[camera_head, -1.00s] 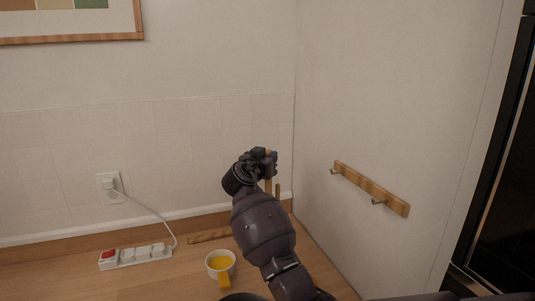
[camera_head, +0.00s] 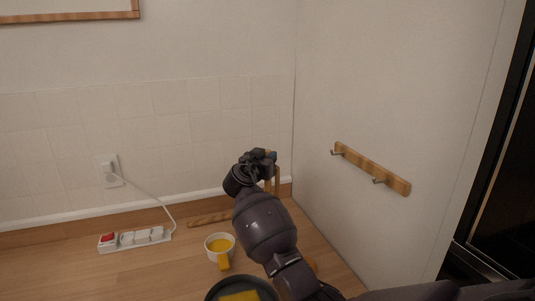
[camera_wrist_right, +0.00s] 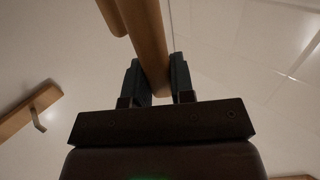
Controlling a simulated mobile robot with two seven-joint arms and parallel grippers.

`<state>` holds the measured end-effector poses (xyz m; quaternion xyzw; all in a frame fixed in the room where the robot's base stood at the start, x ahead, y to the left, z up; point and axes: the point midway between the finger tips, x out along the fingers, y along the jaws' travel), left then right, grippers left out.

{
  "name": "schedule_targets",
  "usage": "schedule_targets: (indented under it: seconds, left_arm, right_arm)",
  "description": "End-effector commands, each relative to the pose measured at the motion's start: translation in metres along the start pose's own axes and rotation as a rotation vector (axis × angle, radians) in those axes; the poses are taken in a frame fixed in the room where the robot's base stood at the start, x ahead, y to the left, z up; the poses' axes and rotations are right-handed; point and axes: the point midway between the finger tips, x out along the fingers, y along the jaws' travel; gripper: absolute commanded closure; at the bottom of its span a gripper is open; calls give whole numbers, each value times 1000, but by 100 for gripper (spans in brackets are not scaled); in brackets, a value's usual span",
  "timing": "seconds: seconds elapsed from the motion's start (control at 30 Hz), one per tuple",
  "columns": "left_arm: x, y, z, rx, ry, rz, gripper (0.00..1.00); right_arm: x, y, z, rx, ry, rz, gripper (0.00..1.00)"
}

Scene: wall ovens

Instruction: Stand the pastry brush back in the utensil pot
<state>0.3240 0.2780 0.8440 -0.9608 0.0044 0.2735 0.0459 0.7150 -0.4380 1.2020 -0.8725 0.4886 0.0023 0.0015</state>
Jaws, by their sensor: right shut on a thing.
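My right gripper (camera_head: 265,158) is shut on a wooden handle, taken to be the pastry brush (camera_wrist_right: 146,45). It holds it above the back of the counter near the corner. In the right wrist view, the handle runs between the two fingers (camera_wrist_right: 154,82). The brush's bristles cannot be made out. A second wooden handle (camera_head: 277,180) stands upright just right of the gripper, and part of it seems to show beside the held handle in the wrist view (camera_wrist_right: 112,14). The utensil pot is not visible, perhaps hidden behind my right arm. My left gripper is not in view.
A dark pan (camera_head: 213,292) holding something yellow is at the front. A wooden stick (camera_head: 208,219) lies at the back. A power strip (camera_head: 135,238) is further left. A hook rail (camera_head: 370,168) is on the right wall.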

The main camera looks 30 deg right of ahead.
Motion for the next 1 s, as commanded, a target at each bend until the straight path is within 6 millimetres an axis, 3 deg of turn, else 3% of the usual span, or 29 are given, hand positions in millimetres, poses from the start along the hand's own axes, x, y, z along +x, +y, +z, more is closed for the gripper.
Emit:
schedule_targets:
  seconds: [0.8,1.0]
  left_arm:
    - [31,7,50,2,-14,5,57]
    - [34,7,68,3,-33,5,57]
  right_arm:
    - [0,0,81,-5,-23,4,100]
    - [0,0,90,-3,-13,3,100]
